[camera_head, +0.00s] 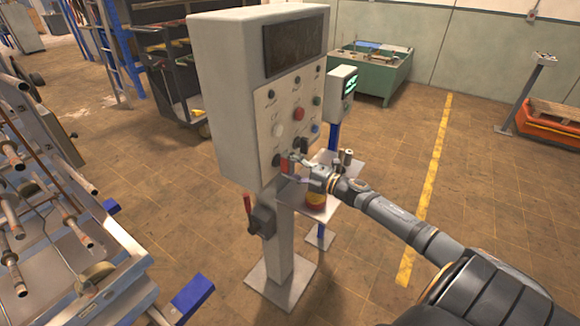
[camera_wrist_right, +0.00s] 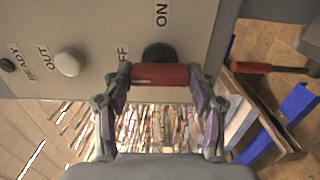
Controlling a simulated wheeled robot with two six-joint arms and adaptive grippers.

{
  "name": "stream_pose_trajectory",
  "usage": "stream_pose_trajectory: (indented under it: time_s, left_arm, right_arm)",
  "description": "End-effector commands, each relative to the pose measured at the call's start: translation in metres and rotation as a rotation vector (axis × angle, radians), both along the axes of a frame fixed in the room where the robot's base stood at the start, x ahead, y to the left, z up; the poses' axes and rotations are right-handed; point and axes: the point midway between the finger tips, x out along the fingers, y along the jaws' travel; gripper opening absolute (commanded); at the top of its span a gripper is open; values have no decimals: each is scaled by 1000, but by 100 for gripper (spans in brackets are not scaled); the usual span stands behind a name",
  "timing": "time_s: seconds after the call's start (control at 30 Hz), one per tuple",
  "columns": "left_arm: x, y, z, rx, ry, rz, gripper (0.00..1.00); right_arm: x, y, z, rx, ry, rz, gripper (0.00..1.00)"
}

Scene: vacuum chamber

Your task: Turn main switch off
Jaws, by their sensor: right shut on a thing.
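The main switch shows in the right wrist view as a red handle (camera_wrist_right: 160,75) on a round black base, on the grey panel (camera_wrist_right: 100,25). My right gripper (camera_wrist_right: 158,78) is shut on the red handle, one finger at each end. In the head view, my right gripper (camera_head: 297,160) is at the lower part of the control box (camera_head: 228,90), where a bit of red shows. My left gripper is not in view.
A white knob (camera_wrist_right: 67,62) is beside the switch. A black box (camera_head: 262,218) with a red lever (camera_head: 247,204) is on the post below. A small table (camera_head: 345,188) stands behind the gripper. A piped rack (camera_head: 75,240) is at left.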

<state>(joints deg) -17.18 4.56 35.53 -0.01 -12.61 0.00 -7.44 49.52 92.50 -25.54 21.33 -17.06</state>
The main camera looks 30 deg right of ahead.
Motion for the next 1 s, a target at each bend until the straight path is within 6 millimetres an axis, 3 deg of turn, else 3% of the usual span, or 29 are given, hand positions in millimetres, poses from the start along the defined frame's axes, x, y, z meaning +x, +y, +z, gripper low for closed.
stream_pose_trajectory:
  time_s: [0.03, 0.07, 0.2, 0.73, 1.0]
  left_arm:
    - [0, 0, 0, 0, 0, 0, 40]
    - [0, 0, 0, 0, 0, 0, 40]
    - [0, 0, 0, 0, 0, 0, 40]
    - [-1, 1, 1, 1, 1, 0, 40]
    - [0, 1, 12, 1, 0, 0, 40]
  right_arm:
    - [0, 0, -1, -4, 0, 0, 27]
    - [0, 0, -1, -4, 0, 0, 62]
    - [0, 0, -1, -3, 1, 0, 81]
    - [0, 0, 0, 37, 15, 0, 81]
    - [0, 0, 2, 418, 173, 1, 81]
